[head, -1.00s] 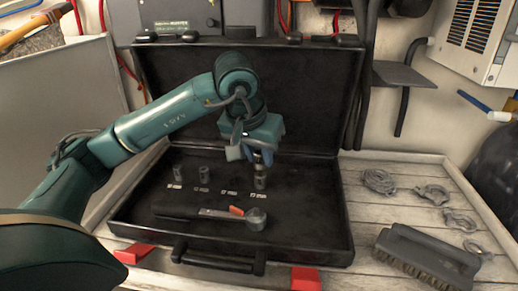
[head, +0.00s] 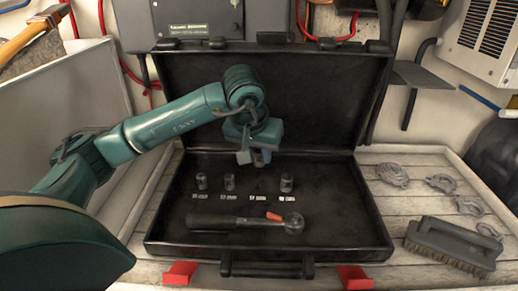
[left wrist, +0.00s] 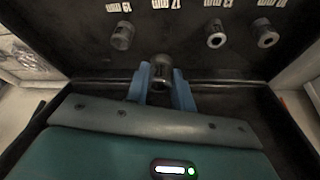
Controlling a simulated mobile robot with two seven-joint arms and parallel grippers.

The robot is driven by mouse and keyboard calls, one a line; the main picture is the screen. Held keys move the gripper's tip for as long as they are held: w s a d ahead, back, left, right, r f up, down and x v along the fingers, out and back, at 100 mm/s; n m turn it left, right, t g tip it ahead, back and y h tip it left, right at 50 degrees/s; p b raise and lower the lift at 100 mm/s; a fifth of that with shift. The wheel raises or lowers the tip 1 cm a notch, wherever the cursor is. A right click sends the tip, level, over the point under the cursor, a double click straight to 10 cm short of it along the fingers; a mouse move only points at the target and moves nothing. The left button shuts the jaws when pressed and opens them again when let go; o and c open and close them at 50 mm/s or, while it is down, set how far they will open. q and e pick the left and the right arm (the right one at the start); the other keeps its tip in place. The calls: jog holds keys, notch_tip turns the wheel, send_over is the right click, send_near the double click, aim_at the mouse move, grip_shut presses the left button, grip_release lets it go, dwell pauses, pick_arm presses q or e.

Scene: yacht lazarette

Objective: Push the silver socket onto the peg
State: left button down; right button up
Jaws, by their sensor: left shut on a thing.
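My left gripper (head: 261,160) is above the back part of the open black case (head: 165,228). In the left wrist view its blue fingers (left wrist: 161,85) are shut on a silver socket (left wrist: 161,68), which is hard to make out in the head view. The held socket is in line with the 17 mm label (left wrist: 166,4), a spot in the row where no socket stands. I cannot make out a peg there. Three other sockets stand upright: two to the left (head: 201,181) (head: 229,182) and one to the right (head: 286,183). My right gripper is not in view.
A ratchet (head: 250,222) with a dark handle and orange mark lies in the front of the case. The raised lid (head: 300,95) stands behind my gripper. A brush (head: 452,243), rope coil (head: 392,174) and shackles (head: 441,183) lie on the planks at right.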

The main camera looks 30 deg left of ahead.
aim_at(258, 185)
pick_arm(q)
jog(key=shift+a+f, duration=0.1)
jog(key=shift+a, duration=0.05)
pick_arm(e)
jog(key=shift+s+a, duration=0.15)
pick_arm(q)
jog(key=shift+f, duration=0.2)
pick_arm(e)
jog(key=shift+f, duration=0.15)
pick_arm(q)
jog(key=shift+f+b, duration=0.35)
jog(key=shift+b, duration=0.05)
jog(key=shift+f+b, duration=1.45)
jog(key=shift+f, duration=0.65)
jog(key=shift+f+b, duration=0.85)
jog(key=shift+f, duration=0.15)
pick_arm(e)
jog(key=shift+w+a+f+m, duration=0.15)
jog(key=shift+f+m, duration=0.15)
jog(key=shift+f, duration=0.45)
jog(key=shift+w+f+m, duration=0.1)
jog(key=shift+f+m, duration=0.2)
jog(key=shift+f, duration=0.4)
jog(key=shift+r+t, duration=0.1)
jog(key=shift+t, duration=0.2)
pick_arm(q)
jog(key=c, duration=1.1)
grip_release()
